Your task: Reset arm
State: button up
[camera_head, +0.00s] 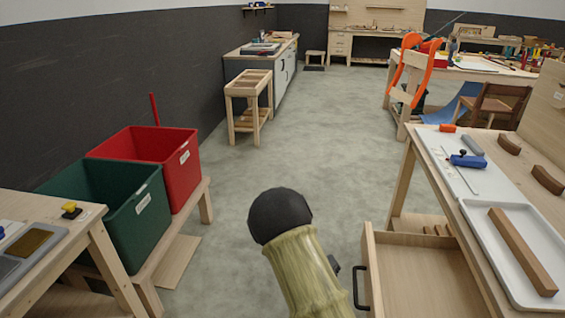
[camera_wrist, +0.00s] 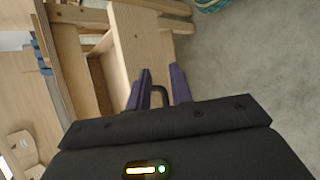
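My gripper (camera_wrist: 162,74) shows in the wrist view with its two dark purple fingers apart and nothing clamped between them. A black drawer handle (camera_wrist: 158,92) appears in the gap between the fingers; I cannot tell whether they touch it. The wooden drawer front (camera_wrist: 133,45) lies beyond the fingers. In the head view the drawer (camera_head: 420,272) is pulled out from under the right-hand workbench, with its black handle (camera_head: 360,288) on the left side. My arm, a pale ribbed link with a black rounded end, rises at bottom centre and hides part of the floor. The gripper is mostly hidden there.
The right workbench (camera_head: 430,160) carries a white tray (camera_head: 500,262) with a wooden bar (camera_head: 522,250) and a blue tool (camera_head: 468,161). A green bin (camera_head: 118,215) and a red bin (camera_head: 165,155) stand at left. The grey floor (camera_head: 300,120) ahead is clear.

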jog(key=s+d+r+n+t+y, duration=0.2)
jog(key=s+r+n+t+y, duration=0.2)
jog(key=s+r+t+y, duration=0.5)
notch_tip(320, 180, up, 18)
jog(key=s+h+p, duration=0.2)
jog(key=p, duration=1.3)
jog(key=shift+r+t, duration=0.15)
jog(key=shift+t, duration=0.15)
